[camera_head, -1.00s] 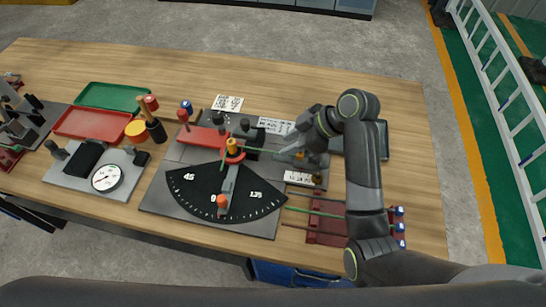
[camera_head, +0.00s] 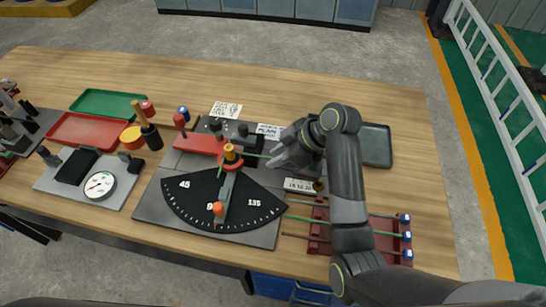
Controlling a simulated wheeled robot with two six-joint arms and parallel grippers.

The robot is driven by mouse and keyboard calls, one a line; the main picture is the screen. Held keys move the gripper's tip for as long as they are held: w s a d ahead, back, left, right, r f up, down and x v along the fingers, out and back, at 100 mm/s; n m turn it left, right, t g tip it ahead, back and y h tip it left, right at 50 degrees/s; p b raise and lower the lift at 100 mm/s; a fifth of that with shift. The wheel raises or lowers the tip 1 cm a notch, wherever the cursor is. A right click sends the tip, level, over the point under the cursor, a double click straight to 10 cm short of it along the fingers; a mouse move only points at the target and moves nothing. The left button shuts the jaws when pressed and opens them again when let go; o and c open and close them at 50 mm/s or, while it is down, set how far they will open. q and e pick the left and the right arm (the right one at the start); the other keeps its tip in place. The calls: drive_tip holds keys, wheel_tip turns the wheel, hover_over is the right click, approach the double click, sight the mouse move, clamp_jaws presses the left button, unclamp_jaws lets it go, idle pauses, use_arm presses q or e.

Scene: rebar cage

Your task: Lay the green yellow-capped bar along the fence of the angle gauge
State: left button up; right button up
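The angle gauge is a grey plate with a black dial (camera_head: 187,199), marked 45 and 135, at the middle front of the table. Its grey swing arm (camera_head: 227,186) runs from an orange-yellow pivot post (camera_head: 229,154) to an orange knob (camera_head: 218,208). A thin green bar (camera_head: 252,155) reaches from beside the post rightward to my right gripper (camera_head: 275,160), which appears shut on it just above the plate. The bar's right end and any yellow cap are hidden by the gripper and arm. My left gripper is out of view.
A dark red rack (camera_head: 318,233) with several blue-ended bars, one green (camera_head: 308,218), stands at the front right. A red block (camera_head: 198,144) sits behind the dial. Left are a round gauge (camera_head: 100,185), a red tray (camera_head: 85,129) and a green tray (camera_head: 108,101). Bare wood lies behind.

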clamp_jaws()
drive_tip(key=shift+w+a+r+p, duration=0.15)
drive_tip(key=shift+w+p, duration=0.15)
drive_tip(key=shift+p, duration=0.05)
idle(0.5)
wheel_tip(320, 180, up, 8)
drive_tip(key=p, duration=0.7)
drive_tip(key=shift+f+p, duration=0.25)
drive_tip(key=shift+p, duration=0.1)
